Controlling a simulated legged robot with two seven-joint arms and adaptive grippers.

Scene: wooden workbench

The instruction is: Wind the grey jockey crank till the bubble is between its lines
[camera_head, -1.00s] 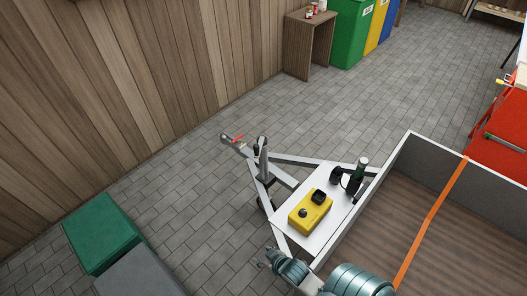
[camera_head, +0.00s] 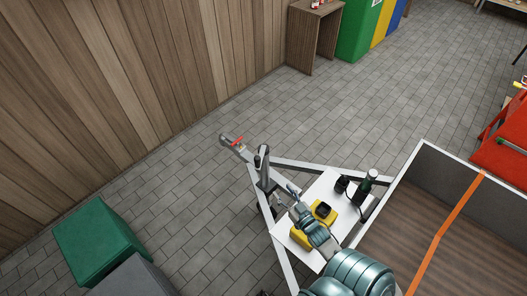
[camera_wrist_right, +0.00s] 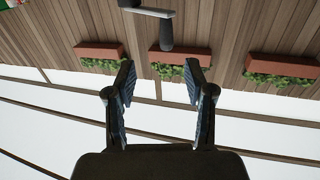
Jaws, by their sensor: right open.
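The jockey stand (camera_head: 263,172) rises as a grey post with a dark top beside the trailer's A-frame. In the right wrist view, the grey crank arm (camera_wrist_right: 147,11) with its dark grip (camera_wrist_right: 166,34) shows at the top edge, beyond my fingertips. My right gripper (camera_head: 286,196) is just right of the stand in the head view. In the right wrist view my right gripper (camera_wrist_right: 158,72) is open and empty, its fingers apart from the grip. I cannot make out a bubble or its lines. My left gripper is not in view.
A white board (camera_head: 322,186) on the drawbar carries a yellow box (camera_head: 301,238), a green bottle (camera_head: 366,187) and a black item. A coupling with a red lever (camera_head: 238,143) is at the frame's tip. A green box (camera_head: 98,240) stands lower left.

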